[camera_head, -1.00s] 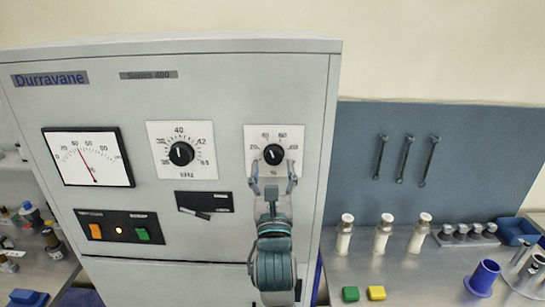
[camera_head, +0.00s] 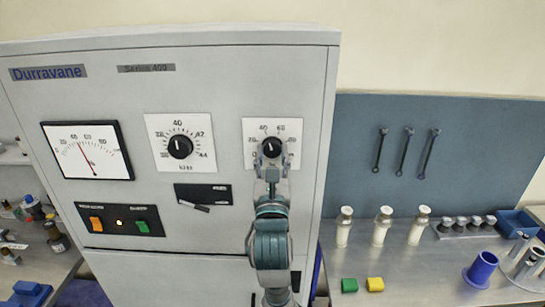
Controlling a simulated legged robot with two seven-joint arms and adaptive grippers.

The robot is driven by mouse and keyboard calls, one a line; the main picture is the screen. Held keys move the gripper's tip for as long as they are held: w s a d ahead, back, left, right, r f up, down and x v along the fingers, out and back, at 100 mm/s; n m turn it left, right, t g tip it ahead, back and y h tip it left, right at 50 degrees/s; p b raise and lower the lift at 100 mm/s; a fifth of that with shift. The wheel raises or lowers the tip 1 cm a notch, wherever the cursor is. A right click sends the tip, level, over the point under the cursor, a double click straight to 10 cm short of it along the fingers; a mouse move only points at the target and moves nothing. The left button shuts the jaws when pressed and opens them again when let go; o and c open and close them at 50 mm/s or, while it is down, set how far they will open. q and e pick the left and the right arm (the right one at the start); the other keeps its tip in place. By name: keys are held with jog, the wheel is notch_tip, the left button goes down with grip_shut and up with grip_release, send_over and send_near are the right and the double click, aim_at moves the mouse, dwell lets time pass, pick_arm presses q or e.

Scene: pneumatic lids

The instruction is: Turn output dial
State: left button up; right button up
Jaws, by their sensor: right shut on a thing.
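The output dial (camera_head: 271,147) is a black knob on a white square plate with a percent scale, at the upper right of the grey cabinet's front. My right gripper (camera_head: 271,160) reaches up from below with its fingers around the knob, shut on it. The fingers hide the lower part of the scale and the knob's sides. My left gripper is out of view.
White-capped bottles (camera_head: 382,227) and a blue cup (camera_head: 482,270) stand on the bench to the right.

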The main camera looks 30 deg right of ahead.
jog(key=m+h, duration=0.1)
jog(key=m, duration=0.1)
jog(key=m+g+b, duration=0.1)
jog(key=m, duration=0.1)
jog(key=shift+w+a+f+m+h, duration=0.1)
jog(key=shift+w+a+m+h, duration=0.1)
jog(key=shift+m+h, duration=0.2)
jog(key=shift+m+g+h+b, duration=0.35)
jog(key=shift+m+g, duration=0.25)
jog(key=shift+m, duration=0.2)
jog(key=o, duration=1.1)
jog(key=shift+o, duration=0.2)
jog(key=shift+s, duration=0.15)
jog(key=v, duration=1.1)
jog(key=shift+s+a+f, duration=0.2)
jog(key=shift+a, duration=0.15)
